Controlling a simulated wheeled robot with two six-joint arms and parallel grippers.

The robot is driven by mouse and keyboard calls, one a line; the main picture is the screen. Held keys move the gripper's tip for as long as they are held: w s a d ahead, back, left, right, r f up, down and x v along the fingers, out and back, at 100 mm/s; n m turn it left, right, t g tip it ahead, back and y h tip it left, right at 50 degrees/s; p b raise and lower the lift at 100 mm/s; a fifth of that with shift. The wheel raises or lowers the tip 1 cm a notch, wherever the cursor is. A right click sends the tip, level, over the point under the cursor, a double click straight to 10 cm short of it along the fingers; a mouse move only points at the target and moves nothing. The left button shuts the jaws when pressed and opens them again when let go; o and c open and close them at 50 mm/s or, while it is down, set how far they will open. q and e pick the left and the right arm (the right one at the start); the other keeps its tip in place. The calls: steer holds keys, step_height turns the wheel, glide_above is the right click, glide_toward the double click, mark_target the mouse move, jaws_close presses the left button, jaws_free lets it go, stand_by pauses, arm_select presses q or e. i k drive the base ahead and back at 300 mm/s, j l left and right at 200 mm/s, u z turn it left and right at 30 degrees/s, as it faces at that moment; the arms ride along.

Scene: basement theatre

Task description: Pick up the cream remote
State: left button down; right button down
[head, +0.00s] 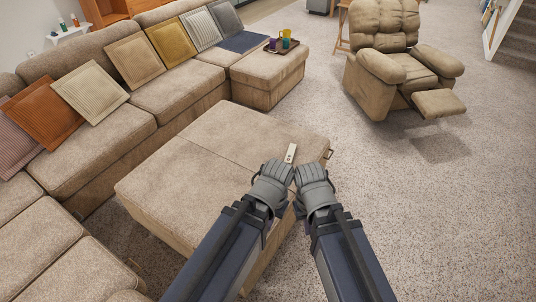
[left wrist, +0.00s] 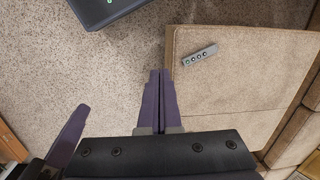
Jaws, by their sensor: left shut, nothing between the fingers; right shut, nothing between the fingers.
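The cream remote (head: 290,153) lies flat on the tan upholstered ottoman (head: 200,150), near its right edge. In the left wrist view the remote (left wrist: 200,55) shows a row of dark buttons, to the right of and beyond my left fingertips. My left gripper (head: 271,182) is just on the near side of the remote in the head view. Its purple fingers (left wrist: 159,85) are shut and empty, apart from the remote. My right gripper (head: 312,180) is beside the left one, right of the remote, shut and empty. The wrists mostly hide both sets of fingers in the head view.
A long sectional sofa (head: 180,95) with several cushions runs along the left and back. A tray with cups (head: 283,45) sits on its far end. A recliner (head: 400,70) stands at the back right. Open carpet (head: 450,220) lies to the right.

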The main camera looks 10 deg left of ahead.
mark_target(293, 149)
steer(key=i+l+u, duration=0.2)
steer(key=i+l, duration=0.15)
steer(key=l, duration=0.25)
steer(key=i+l+u, duration=0.1)
steer(key=l, duration=0.25)
steer(key=i+l+u, duration=0.1)
steer(key=i+l, duration=0.15)
steer(key=i+l+u, duration=0.1)
steer(key=l, duration=0.3)
steer(key=i+l+u, duration=0.1)
steer(key=l, duration=0.3)
steer(key=i+l+u, duration=0.1)
steer(key=l, duration=0.25)
steer(key=i, duration=0.05)
